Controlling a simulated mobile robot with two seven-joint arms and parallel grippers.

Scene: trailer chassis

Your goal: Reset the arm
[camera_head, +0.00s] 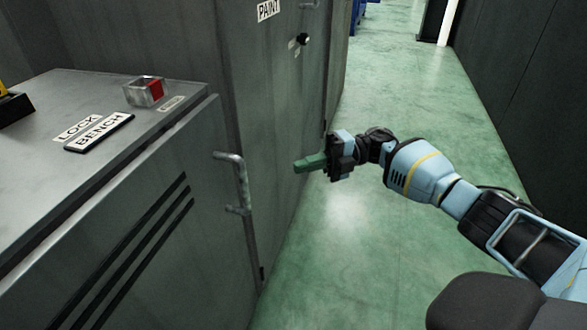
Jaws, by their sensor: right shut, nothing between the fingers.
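My right arm (415,168) reaches in from the lower right, blue and black with a yellow band. Its right gripper (299,166) has green fingers that are shut with nothing between them. The fingers point left toward the grey cabinet front and appear apart from it, in open space over the floor. My left gripper is not in view.
A grey lock bench (190,110) stands at the left, with a metal handle (238,185) on its front. A small box with a red part (155,90) sits on top. A tall cabinet (285,90) marked PAINT stands behind. The green floor (400,70) is clear down the aisle; a dark wall (530,85) bounds the right.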

